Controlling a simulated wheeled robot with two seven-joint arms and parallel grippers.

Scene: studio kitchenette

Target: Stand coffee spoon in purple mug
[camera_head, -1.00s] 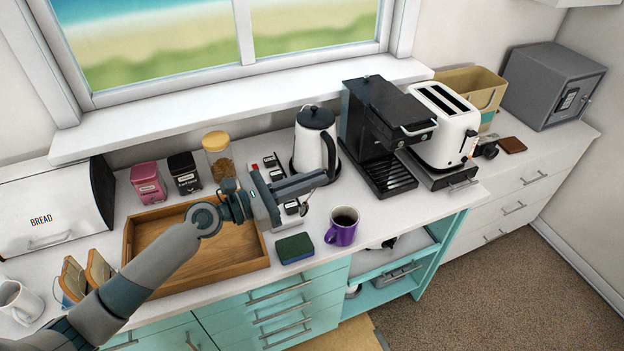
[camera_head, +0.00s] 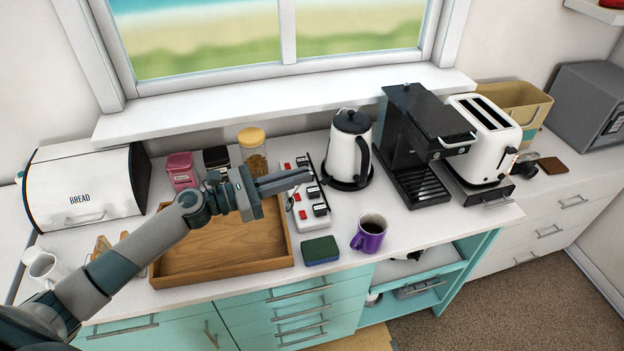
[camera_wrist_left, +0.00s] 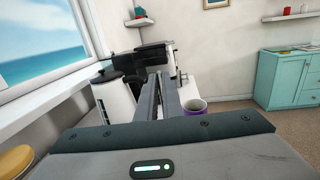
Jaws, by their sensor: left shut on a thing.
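The purple mug (camera_head: 369,240) stands upright on the counter near its front edge, with dark liquid inside. It also shows in the left wrist view (camera_wrist_left: 195,107), just right of the fingers. My left gripper (camera_head: 298,181) is shut on the coffee spoon, above the counter, to the left of and higher than the mug. The spoon (camera_head: 290,204) shows only as a small pale bit below the fingers, hard to make out against the power strip. In the left wrist view the fingers hide it. My right gripper is not in view.
A power strip with switches (camera_head: 303,199) lies under the gripper. A green sponge (camera_head: 320,250) lies left of the mug. A kettle (camera_head: 346,150) and coffee machine (camera_head: 405,135) stand behind. A wooden tray (camera_head: 215,272) is at left.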

